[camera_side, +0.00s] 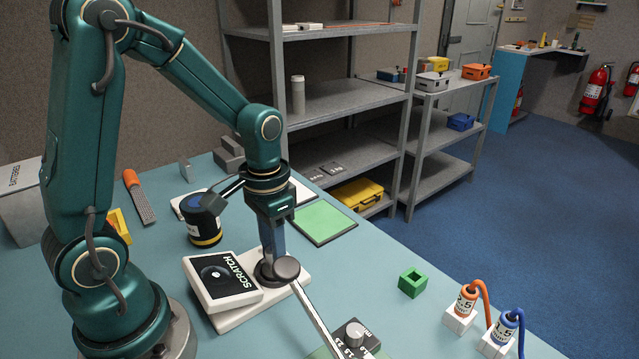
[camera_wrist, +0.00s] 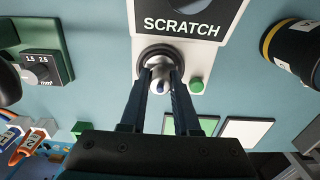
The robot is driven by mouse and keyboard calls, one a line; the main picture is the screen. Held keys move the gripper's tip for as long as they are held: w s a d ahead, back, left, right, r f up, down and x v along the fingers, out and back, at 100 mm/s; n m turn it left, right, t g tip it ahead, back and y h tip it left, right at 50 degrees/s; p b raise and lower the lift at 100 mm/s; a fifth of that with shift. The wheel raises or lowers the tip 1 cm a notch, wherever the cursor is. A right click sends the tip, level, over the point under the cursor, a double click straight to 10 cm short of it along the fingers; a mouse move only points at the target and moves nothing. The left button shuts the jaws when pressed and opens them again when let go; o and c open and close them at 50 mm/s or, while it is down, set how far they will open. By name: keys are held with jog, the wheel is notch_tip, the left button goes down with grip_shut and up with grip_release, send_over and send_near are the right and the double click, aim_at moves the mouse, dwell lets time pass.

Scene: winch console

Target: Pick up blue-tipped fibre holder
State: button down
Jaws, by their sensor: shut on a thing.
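My gripper (camera_side: 272,255) points down at a dark round socket (camera_wrist: 152,52) on the white base beside the SCRATCH panel. In the wrist view its fingers (camera_wrist: 160,90) are shut on a small silver piece (camera_wrist: 160,72) with a blue spot, standing at the socket. I cannot tell whether this piece is the blue-tipped fibre holder. A blue-capped holder (camera_side: 506,327) with a blue cable stands in a white block at the lower right, well away from my gripper. An orange-capped holder (camera_side: 466,301) stands next to it; the orange one also shows in the wrist view (camera_wrist: 27,143).
A tilted SCRATCH panel (camera_side: 222,281) lies close to the gripper. A dark jar (camera_side: 203,220) stands behind it. A bar with a round knob (camera_side: 287,268) runs to a dial box (camera_side: 353,334). A green hollow block (camera_side: 412,282) and a green pad (camera_side: 323,222) lie right.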

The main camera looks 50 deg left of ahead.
jog(key=shift+w+r, duration=0.1)
jog(key=shift+r, duration=0.6)
notch_tip(320, 180, up, 2)
jog(key=shift+r, duration=0.2)
jog(key=s+a+r, duration=0.6)
jog(key=a+r, duration=0.3)
jog(key=r, duration=0.2)
jog(key=shift+s+a, duration=0.25)
jog(key=shift+a, duration=0.15)
